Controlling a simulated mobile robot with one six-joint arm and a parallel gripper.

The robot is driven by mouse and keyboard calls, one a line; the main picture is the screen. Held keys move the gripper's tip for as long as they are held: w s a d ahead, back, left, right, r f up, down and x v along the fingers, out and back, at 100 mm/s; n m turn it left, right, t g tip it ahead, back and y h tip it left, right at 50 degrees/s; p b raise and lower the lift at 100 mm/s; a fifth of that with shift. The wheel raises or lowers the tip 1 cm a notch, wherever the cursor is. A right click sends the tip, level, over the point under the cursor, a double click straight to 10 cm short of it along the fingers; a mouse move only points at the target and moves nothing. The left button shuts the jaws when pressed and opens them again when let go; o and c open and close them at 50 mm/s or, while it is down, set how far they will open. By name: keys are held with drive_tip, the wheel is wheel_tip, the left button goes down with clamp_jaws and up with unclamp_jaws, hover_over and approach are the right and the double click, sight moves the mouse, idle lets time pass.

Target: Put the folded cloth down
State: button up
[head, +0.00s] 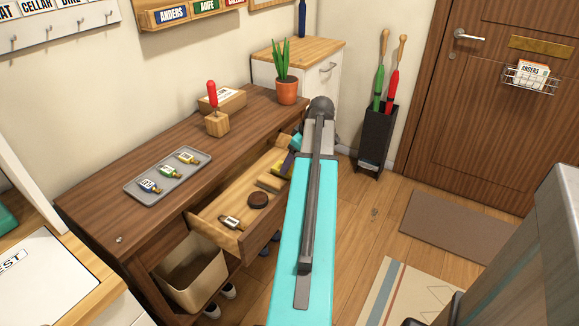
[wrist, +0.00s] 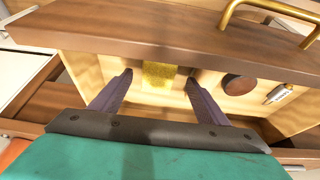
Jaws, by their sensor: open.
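A mustard-yellow textured piece, which looks like the folded cloth (wrist: 157,75), lies in the open drawer (wrist: 140,97) in the wrist view. My gripper (wrist: 158,80) is open, with one finger on each side of the cloth and gaps between them. I cannot tell whether the cloth rests fully on the drawer floor.
The drawer front with a brass handle (wrist: 275,10) is near the gripper. A grey tray (head: 167,178) and a plant (head: 286,75) stand on the bench.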

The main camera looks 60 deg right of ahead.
drive_tip(key=v, duration=0.7)
drive_tip(key=shift+r, duration=0.35)
drive_tip(key=shift+s+r+p, duration=0.1)
drive_tip(key=shift+s+p, duration=0.05)
drive_tip(key=shift+p, duration=0.15)
